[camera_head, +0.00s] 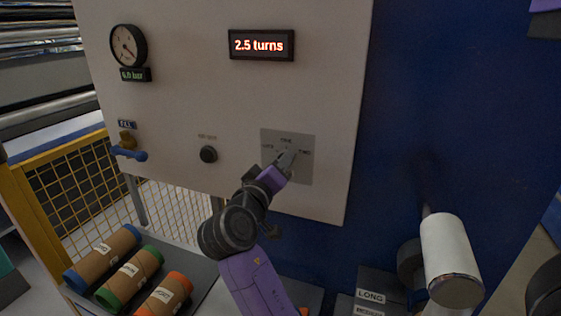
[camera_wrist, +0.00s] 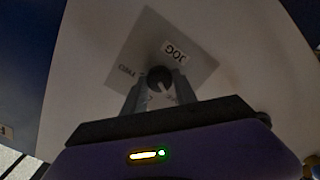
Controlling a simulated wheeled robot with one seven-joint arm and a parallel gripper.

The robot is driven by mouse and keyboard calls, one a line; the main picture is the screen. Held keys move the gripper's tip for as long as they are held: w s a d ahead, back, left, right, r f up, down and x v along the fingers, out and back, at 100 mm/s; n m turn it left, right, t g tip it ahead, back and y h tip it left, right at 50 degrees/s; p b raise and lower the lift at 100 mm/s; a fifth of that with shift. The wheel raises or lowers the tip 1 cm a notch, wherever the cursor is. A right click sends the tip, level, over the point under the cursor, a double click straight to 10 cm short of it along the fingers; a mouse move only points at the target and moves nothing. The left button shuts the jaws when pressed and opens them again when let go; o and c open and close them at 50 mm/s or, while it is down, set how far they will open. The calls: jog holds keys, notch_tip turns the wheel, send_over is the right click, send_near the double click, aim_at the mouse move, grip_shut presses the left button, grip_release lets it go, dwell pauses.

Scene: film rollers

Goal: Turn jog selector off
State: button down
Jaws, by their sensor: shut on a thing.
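The jog selector is a dark knob on a grey square plate (camera_head: 304,174) on the light panel. In the wrist view the knob (camera_wrist: 158,78) sits between my fingertips, below a label reading JOG (camera_wrist: 174,52). My gripper (camera_head: 288,156) reaches the plate from below and is shut on the knob. It also shows in the wrist view (camera_wrist: 158,90), with a finger on each side of the knob. My fingers hide most of the knob in the head view. The plate's other markings are too small or blurred to read surely.
A display (camera_head: 262,45) reads 2.5 turns. A round gauge (camera_head: 128,46), a black knob (camera_head: 208,154) and a blue-handled valve (camera_head: 130,152) are left of the plate. Cardboard rolls (camera_head: 130,278) lie lower left. A white roller (camera_head: 450,258) juts out lower right.

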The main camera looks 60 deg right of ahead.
dwell(0.3)
jog(key=c, duration=1)
grip_release()
jog(key=s+a+b, duration=0.1)
jog(key=a+b, duration=0.1)
jog(key=a, duration=0.5)
jog(key=shift+a, duration=0.4)
